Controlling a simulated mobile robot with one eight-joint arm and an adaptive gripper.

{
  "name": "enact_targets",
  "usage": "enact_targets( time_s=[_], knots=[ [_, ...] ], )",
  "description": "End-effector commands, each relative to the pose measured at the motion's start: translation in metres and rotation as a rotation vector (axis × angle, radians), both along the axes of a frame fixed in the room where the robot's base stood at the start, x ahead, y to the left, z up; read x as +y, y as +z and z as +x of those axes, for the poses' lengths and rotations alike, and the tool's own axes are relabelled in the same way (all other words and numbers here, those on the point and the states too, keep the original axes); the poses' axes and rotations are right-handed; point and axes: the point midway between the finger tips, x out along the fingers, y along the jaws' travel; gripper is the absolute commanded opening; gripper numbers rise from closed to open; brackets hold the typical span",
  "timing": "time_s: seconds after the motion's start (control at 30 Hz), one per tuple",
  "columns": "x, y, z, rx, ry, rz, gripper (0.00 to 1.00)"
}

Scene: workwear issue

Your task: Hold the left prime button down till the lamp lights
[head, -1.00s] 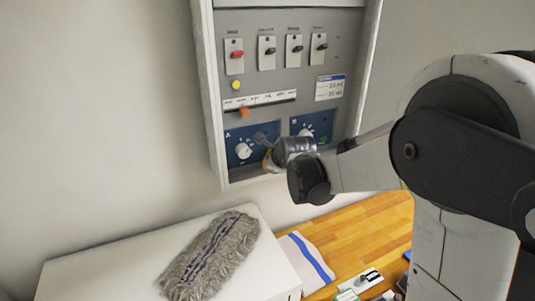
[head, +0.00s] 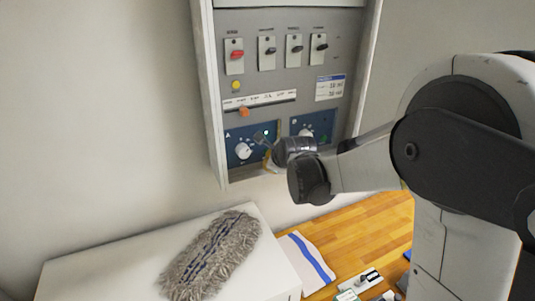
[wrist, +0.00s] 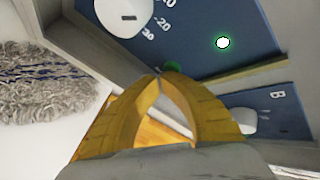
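The left prime button, green, shows in the wrist view (wrist: 172,66) just beyond my fingertips, partly covered by them; in the head view my gripper hides it. It lies on blue panel A (head: 232,135). The panel's lamp (head: 266,132) is lit, and it glows white with a green rim in the wrist view (wrist: 222,42). My gripper (wrist: 160,78) has its yellow fingers closed tip to tip with nothing between them. The tips are at the button and appear to touch it; how far it is pressed cannot be seen.
A white dial (head: 243,150) is left of the button. Panel B (head: 303,122) with its own dial is to the right. Switches (head: 234,55) and an orange slider (head: 244,111) are above. A mop head (head: 210,256) lies on a white box below.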

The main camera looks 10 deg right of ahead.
Motion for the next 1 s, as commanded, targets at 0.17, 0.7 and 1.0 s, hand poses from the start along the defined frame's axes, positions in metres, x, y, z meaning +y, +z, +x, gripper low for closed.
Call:
enact_targets(
  time_s=[0.17,0.7,1.0],
  knots=[
    [-0.002,0.0,-0.007,0.0,0.0,0.0,0.0],
    [-0.004,0.0,-0.018,0.0,0.0,0.0,0.0],
    [-0.009,0.0,-0.046,0.001,-0.001,0.0,0.0]
  ],
)
